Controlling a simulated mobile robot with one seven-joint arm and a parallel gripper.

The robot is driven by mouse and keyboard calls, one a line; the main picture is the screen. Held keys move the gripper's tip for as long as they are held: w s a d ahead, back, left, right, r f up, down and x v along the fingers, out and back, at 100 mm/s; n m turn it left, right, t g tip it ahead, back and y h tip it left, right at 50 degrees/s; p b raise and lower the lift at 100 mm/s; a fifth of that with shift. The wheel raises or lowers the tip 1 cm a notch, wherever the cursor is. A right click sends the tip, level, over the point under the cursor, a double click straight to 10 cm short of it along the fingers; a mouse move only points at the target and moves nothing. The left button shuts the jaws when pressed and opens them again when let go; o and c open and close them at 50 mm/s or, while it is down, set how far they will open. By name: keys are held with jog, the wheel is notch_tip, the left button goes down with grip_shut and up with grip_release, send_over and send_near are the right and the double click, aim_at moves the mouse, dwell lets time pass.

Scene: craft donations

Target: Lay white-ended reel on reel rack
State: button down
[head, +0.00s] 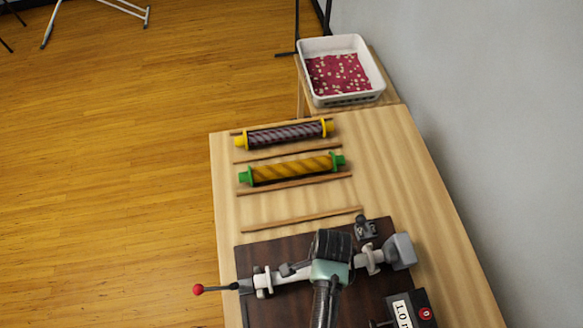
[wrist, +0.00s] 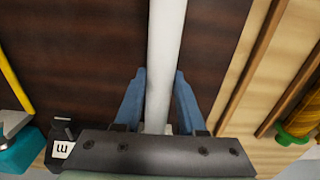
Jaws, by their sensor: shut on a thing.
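My gripper (head: 331,268) is above the winder on the dark board. In the wrist view its blue fingers (wrist: 160,76) are shut on the white core of the white-ended reel (wrist: 166,35). The reel's white ends (head: 264,284) show on both sides of my gripper, between the red-knobbed crank (head: 198,289) and a grey block (head: 400,250). My gripper hides its middle. I cannot tell whether the reel still touches the winder. The reel rack is wooden strips (head: 302,218) on the table; its nearest gap is empty.
A green-ended reel (head: 293,169) with golden winding and a yellow-ended reel (head: 285,133) with dark striped winding lie on the rack's farther strips. A white tray (head: 319,45) with red contents stands beyond the table. A dark box with a red button (head: 425,313) is at front right.

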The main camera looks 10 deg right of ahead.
jog(key=shift+r+p, duration=4.05)
jog(key=shift+p, duration=0.2)
jog(key=shift+f, duration=0.1)
